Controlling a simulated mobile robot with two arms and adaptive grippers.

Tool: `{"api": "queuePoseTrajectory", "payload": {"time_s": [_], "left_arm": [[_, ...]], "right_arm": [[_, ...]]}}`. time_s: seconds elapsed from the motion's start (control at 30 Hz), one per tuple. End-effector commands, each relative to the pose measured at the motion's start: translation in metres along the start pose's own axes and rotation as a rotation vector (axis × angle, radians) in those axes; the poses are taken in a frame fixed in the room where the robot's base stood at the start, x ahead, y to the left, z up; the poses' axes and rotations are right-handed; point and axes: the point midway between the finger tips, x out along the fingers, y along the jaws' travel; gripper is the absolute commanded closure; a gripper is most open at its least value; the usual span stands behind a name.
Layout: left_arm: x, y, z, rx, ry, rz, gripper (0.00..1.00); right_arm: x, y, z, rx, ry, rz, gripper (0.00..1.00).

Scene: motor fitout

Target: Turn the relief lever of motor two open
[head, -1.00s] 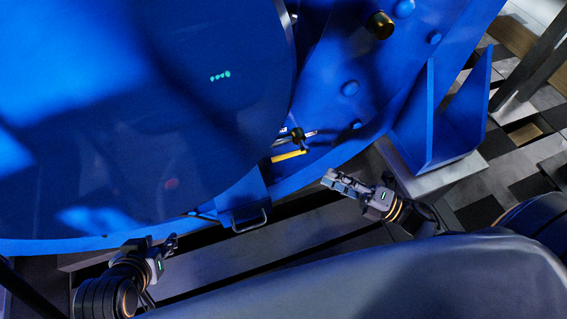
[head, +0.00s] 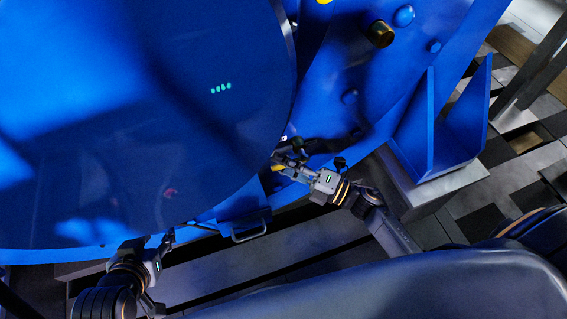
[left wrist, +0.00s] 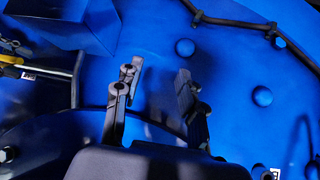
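The relief lever shows a small yellow piece (head: 276,167) in the head view, at the lower right edge of the big blue disc. My right gripper (head: 284,163) is right at the lever, its fingers overlapping it and hiding most of it. Whether the fingers touch or grip it cannot be told. My left gripper (head: 171,240) is low at the left, below the disc's edge and apart from the lever. In the left wrist view the left gripper (left wrist: 158,85) has its fingers spread and nothing between them. A yellow bar (left wrist: 12,60) shows at that view's left edge.
The big blue motor disc (head: 130,110) fills the upper left. A blue U-shaped bracket (head: 450,140) stands to the right of my right gripper. A brass-coloured cylinder (head: 380,33) sticks out above. A metal handle (head: 250,230) is on the lower blue edge.

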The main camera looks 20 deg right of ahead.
Motion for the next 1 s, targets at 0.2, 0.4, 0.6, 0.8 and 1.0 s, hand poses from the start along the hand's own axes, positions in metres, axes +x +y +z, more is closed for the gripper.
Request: {"api": "queuePoseTrajectory", "payload": {"time_s": [0.2,0.4,0.6,0.8,1.0], "left_arm": [[0.000,0.000,-0.001,0.000,0.002,0.001,0.60],[0.000,0.001,0.000,0.000,0.000,0.001,0.60],[0.000,0.001,-0.001,0.000,0.000,0.001,0.60],[-0.001,0.000,0.001,0.000,-0.018,0.001,0.60],[-0.013,-0.004,0.034,-0.004,-0.181,-0.008,0.60]], "right_arm": [[0.000,0.000,0.000,0.001,0.000,0.000,0.66],[0.000,0.000,0.000,0.001,0.000,0.000,1.00],[0.000,0.000,0.000,0.001,0.000,0.000,1.00],[0.000,0.000,0.000,-0.006,0.002,-0.007,1.00],[-0.001,-0.001,0.000,-0.040,0.012,-0.040,1.00]]}}
